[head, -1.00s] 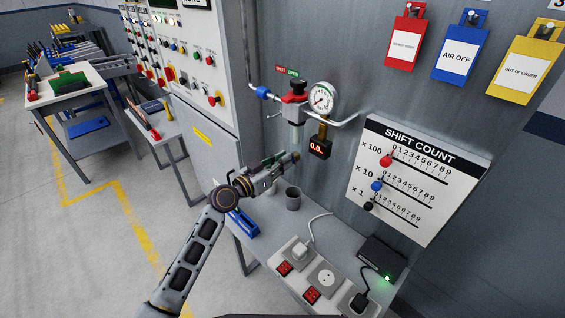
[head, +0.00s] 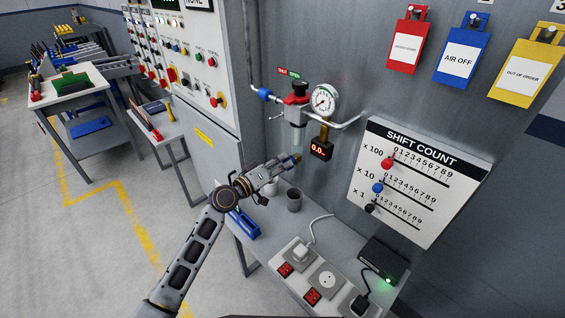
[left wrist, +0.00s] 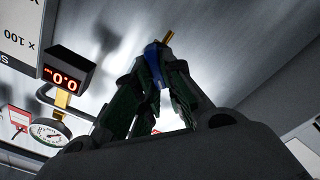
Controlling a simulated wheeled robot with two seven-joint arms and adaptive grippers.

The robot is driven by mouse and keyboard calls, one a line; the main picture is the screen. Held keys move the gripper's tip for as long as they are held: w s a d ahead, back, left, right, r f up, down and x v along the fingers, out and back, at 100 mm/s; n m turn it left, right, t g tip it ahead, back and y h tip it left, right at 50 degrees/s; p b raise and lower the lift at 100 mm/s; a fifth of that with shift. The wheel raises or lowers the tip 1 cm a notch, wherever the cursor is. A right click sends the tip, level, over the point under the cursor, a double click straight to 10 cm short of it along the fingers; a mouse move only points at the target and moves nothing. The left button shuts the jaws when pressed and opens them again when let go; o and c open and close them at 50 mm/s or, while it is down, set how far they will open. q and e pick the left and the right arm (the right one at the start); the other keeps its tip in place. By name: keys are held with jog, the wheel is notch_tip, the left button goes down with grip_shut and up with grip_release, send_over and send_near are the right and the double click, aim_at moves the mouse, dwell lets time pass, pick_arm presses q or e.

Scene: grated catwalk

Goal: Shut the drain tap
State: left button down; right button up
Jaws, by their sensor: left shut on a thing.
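The regulator (head: 298,108) with a black and red knob and clear bowl hangs on the wall pipe. My left gripper (head: 289,163) reaches in just below the bowl. In the left wrist view, its fingers (left wrist: 155,85) are shut on a blue part (left wrist: 154,62) with a brass-coloured end (left wrist: 168,37) beyond it. I take this blue part for the drain tap; in the head view it shows small at the fingertips (head: 297,157). The fingers hide much of it, so its exact turn cannot be told. My right gripper is not in view.
The gauge (head: 323,100) and a display reading 0.0 (head: 321,149) are close right of the gripper. The shift count board (head: 415,180) is to the right. Sockets and a black box (head: 382,262) are lower right.

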pick_arm(q)
jog(key=shift+w+a+f+n+p, duration=0.15)
jog(key=shift+n+p, duration=0.2)
jog(key=shift+n, duration=1)
jog(key=shift+s+d+f+n+p, duration=0.1)
jog(key=shift+n+p, duration=0.3)
jog(key=shift+n, duration=0.9)
jog(key=shift+w+a+f+n+p, duration=0.15)
jog(key=shift+n+p, duration=0.2)
jog(key=shift+n, duration=1)
jog(key=shift+s+d, duration=0.1)
jog(key=c, duration=1.5)
grip_release()
